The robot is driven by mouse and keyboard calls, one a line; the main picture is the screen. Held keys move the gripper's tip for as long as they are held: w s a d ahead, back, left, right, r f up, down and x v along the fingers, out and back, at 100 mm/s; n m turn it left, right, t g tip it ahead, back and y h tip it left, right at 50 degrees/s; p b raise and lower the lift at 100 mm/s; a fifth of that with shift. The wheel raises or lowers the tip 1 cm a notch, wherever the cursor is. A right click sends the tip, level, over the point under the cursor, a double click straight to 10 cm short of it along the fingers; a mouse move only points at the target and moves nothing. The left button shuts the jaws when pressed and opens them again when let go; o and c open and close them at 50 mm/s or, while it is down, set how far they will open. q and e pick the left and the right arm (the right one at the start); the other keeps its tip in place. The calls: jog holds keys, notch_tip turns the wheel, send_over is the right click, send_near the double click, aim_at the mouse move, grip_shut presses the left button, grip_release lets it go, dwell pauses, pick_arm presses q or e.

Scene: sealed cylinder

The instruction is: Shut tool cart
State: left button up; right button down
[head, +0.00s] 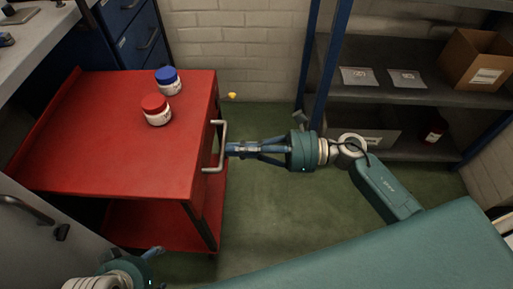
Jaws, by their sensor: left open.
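The red tool cart (115,180) stands at the left, with its flat top and a lower red shelf or panel visible. A pale bar handle (224,145) sticks out from its right side. My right gripper (230,149) reaches in from the right, its fingertips at the handle's bar. Its fingers look close together, but I cannot tell whether they are closed around the bar. My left gripper (152,253) is low at the front left, open, partly cut off by the frame's bottom edge and apart from the handle. The cart's front side is mostly hidden from above.
A blue-lidded jar (169,87) and a red-lidded jar (157,116) stand on the cart top. A shelf rack (400,93) with a cardboard box (478,62) is at the right. A grey panel (30,245) is at lower left. Green floor (270,215) is clear right of the cart.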

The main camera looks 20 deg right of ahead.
aim_at(200, 148)
pick_arm(q)
jog(key=shift+s+a+f, duration=0.1)
jog(key=shift+s+a, duration=0.05)
jog(key=shift+s, duration=0.35)
pick_arm(e)
jog(key=x, duration=0.6)
